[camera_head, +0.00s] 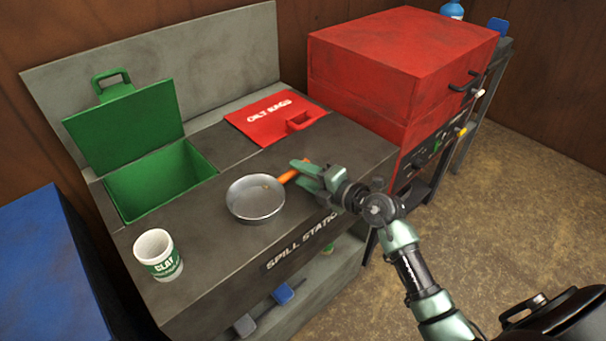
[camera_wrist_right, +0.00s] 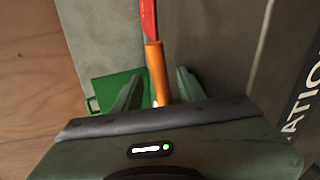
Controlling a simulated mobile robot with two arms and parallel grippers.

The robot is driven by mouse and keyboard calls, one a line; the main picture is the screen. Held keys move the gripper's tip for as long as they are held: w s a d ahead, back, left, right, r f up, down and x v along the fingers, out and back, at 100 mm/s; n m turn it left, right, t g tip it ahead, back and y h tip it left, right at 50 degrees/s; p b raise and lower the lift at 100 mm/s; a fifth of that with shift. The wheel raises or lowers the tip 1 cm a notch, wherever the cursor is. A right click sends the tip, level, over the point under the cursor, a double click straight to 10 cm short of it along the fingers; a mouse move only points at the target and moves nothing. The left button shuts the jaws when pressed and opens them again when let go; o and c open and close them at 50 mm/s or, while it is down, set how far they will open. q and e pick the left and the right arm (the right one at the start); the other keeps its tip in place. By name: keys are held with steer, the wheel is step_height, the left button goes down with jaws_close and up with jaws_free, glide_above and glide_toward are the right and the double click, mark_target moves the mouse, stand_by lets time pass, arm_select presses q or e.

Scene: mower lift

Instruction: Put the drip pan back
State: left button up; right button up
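A round grey metal pan (camera_head: 256,198), which appears to be the drip pan, sits on the dark spill station top (camera_head: 215,255). An orange handle (camera_head: 289,175) reaches from its rim toward the back right. My right gripper (camera_head: 305,175) is at this handle. In the right wrist view, the orange handle (camera_wrist_right: 157,70) lies between the right gripper's fingers (camera_wrist_right: 159,80), with a gap showing on both sides. A red strip (camera_wrist_right: 149,20) continues past the handle; I cannot tell what it belongs to. The pan's bowl is hidden there. My left gripper is not in view.
An open green bin (camera_head: 160,182) and a white-green cup (camera_head: 158,254) are left of the pan. A red lid (camera_head: 275,116) lies behind it. A red cabinet-like unit (camera_head: 400,60) stands right. A blue box (camera_head: 45,270) is far left. Floor (camera_head: 520,200) at right is clear.

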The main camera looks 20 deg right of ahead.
steer(key=shift+r, duration=0.2)
steer(key=v, duration=1.2)
stand_by(1.0)
